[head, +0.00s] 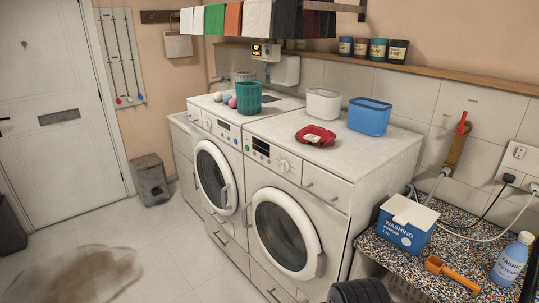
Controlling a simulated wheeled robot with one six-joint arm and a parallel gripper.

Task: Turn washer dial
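Two white front-loading machines stand side by side against the wall; I cannot tell which one is the washer. The nearer machine (325,225) has a pale round dial (284,165) on its front panel, right of a dark display (261,147). The farther machine (222,152) has a similar panel with a small display (224,126) and a pale knob (207,122) to its left. Both round doors look closed. The dial's pointer is too small to read. My gripper is not in view.
A red cloth (315,136), blue tub (369,116) and white tub (323,103) sit on the nearer machine. A green basket (249,98) sits on the farther one. A speckled counter (452,262) holds a washing-powder box (407,223), orange scoop (452,275) and bottle (511,259). Floor in front is open.

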